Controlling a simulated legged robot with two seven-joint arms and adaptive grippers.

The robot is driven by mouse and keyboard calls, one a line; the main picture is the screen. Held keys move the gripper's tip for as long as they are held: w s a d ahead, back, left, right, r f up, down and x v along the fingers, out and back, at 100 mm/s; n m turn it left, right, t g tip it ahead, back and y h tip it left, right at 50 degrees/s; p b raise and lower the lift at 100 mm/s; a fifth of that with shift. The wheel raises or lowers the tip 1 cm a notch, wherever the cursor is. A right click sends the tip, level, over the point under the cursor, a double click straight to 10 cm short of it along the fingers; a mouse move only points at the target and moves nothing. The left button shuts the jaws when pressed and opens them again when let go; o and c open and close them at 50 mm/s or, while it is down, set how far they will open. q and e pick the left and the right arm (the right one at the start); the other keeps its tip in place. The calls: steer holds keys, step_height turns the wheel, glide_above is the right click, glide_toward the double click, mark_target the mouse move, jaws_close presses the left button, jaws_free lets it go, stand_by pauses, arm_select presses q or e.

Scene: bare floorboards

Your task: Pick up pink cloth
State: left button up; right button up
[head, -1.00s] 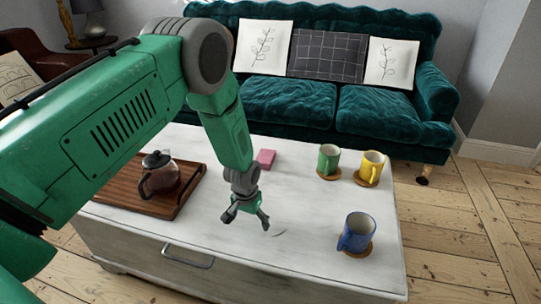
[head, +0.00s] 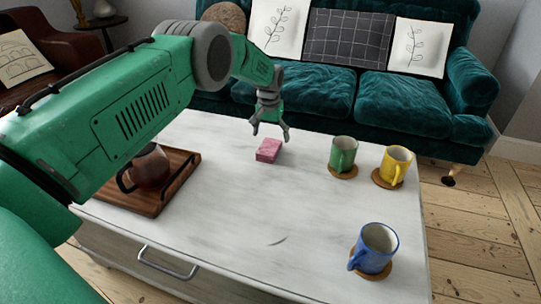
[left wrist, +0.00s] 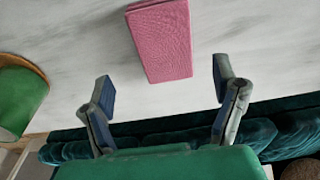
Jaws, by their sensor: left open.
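The pink cloth (head: 268,150) is a small folded block lying on the white table. It also shows in the left wrist view (left wrist: 162,42), at the top centre. My left gripper (head: 270,132) is open and empty, just above and behind the cloth in the head view. In the left wrist view its two fingers (left wrist: 164,90) are spread wide, with the cloth ahead of the gap between them and apart from both. My right gripper is not in view.
On the white table (head: 240,215) stand a green mug (head: 343,154), a yellow mug (head: 394,165) and a blue mug (head: 376,247) on coasters. A wooden tray (head: 185,182) with a coffee pot (head: 149,168) is at left. A teal sofa (head: 320,95) stands behind. The table's middle is clear.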

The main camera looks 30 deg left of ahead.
mark_target(269, 146)
arm_select(q)
steer(key=shift+a+f+b, duration=0.3)
steer(key=shift+f+b, duration=0.05)
steer(key=shift+f, duration=0.55)
step_height(269, 146, down, 4)
steer(key=b, duration=0.2)
steer(key=shift+w+a+f+b, duration=0.1)
steer(key=shift+f+b, duration=0.15)
steer(key=shift+b, duration=0.05)
steer(key=shift+r, duration=0.1)
steer(key=shift+c, duration=1.3)
steer(key=c, duration=1.1)
steer(key=shift+o, duration=0.2)
step_height(269, 146, up, 10)
steer(key=p, duration=0.4)
